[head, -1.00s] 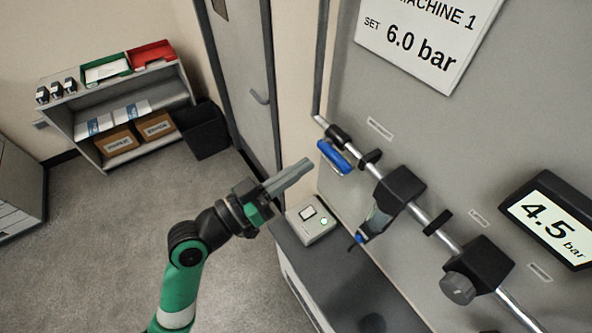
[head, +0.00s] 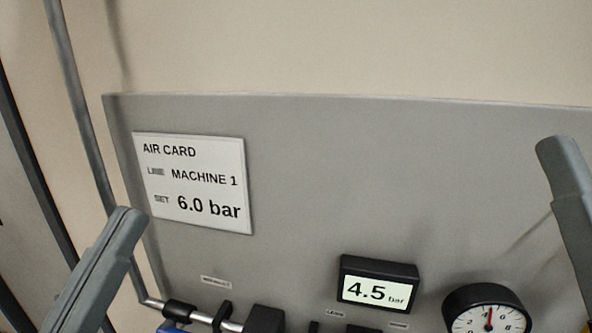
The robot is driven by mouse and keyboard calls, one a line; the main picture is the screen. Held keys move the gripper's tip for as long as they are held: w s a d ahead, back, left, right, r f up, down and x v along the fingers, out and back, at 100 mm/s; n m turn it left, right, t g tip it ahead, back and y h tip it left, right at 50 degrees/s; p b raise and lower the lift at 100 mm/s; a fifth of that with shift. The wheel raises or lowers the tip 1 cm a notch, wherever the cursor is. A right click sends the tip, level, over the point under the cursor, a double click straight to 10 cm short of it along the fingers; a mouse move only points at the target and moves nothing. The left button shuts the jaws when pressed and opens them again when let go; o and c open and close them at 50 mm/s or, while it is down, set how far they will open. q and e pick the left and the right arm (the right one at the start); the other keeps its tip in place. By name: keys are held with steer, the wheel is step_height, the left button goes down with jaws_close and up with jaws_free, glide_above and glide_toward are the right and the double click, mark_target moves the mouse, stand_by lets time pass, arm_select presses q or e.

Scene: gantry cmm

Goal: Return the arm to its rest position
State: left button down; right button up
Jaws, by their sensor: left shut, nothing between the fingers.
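My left gripper (head: 122,222) shows at the lower left of the head view, its grey fingers together and empty, pointing up and to the right. It appears in front of the grey panel's left edge, below the air card. The rest of the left arm is outside the picture. Grey fingers of my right gripper (head: 558,150) come in at the right edge, pointing up and left; the picture cuts off the rest, so its opening cannot be told.
The grey wall panel (head: 300,170) carries an air card (head: 192,182) reading 6.0 bar. A display (head: 376,286) reads 4.5 bar, with a round gauge (head: 488,311) beside it. A pipe (head: 90,150) runs down the left. A blue handle (head: 172,327) shows at the bottom edge.

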arm_select(q)
steer(key=s+a+r+n+t+y+p, duration=0.1)
steer(key=a+r+n+y+p, duration=0.1)
steer(key=r+p, duration=0.5)
steer(key=s+a+r+n+t+y+p, duration=0.1)
steer(key=r+y+p, duration=0.3)
steer(key=r, duration=0.9)
steer(key=n+t+p, duration=0.1)
steer(key=p, duration=0.2)
steer(key=shift+s+a+r+n, duration=0.25)
steer(key=shift+s+a+n, duration=0.05)
steer(key=shift+s+a, duration=0.1)
